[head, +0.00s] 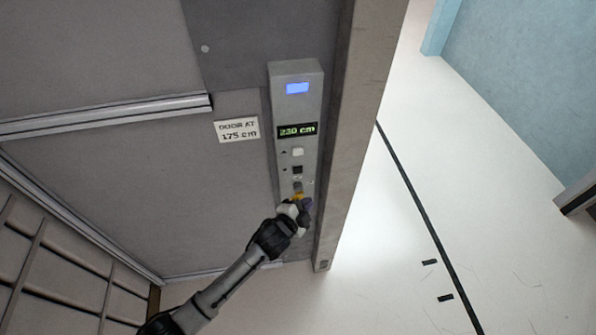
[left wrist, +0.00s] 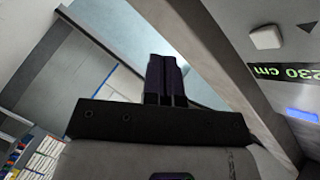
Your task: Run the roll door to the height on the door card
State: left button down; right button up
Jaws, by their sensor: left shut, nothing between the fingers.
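The door card (head: 238,130) is a white label on the grey wall that reads "DOOR AT 175 cm". The control box (head: 311,105) beside it has a blue screen (head: 297,88) and a green-lettered display (head: 297,130) reading "230 cm". Below are a white button (head: 298,152) with an up mark and a black button (head: 297,169). My left gripper (head: 306,203) is at the box's lower end, below the buttons. In the left wrist view its fingers (left wrist: 165,78) are together and empty; the white button (left wrist: 265,37) and display (left wrist: 285,73) show to the right. I cannot clearly identify the roll door.
A grey post (head: 350,140) stands right beside the control box. Pale open floor (head: 480,190) with a dark line lies beyond it, and a blue wall (head: 535,65) at the upper right. A barred panel (head: 60,265) is at the lower left.

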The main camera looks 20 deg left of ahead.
aim_at(298, 170)
pick_arm(q)
jog(key=w+a+b, duration=0.3)
jog(key=w+a, duration=0.1)
jog(key=w, duration=0.3)
jog(key=shift+w+a, duration=0.2)
jog(key=shift+a, duration=0.15)
dwell(0.9)
dwell(0.7)
jog(key=shift+w+a, duration=0.1)
jog(key=shift+w, duration=0.05)
dwell(0.5)
jog(key=shift+w+a+b, duration=0.1)
jog(key=shift+w+b, duration=0.1)
jog(key=shift+b, duration=0.1)
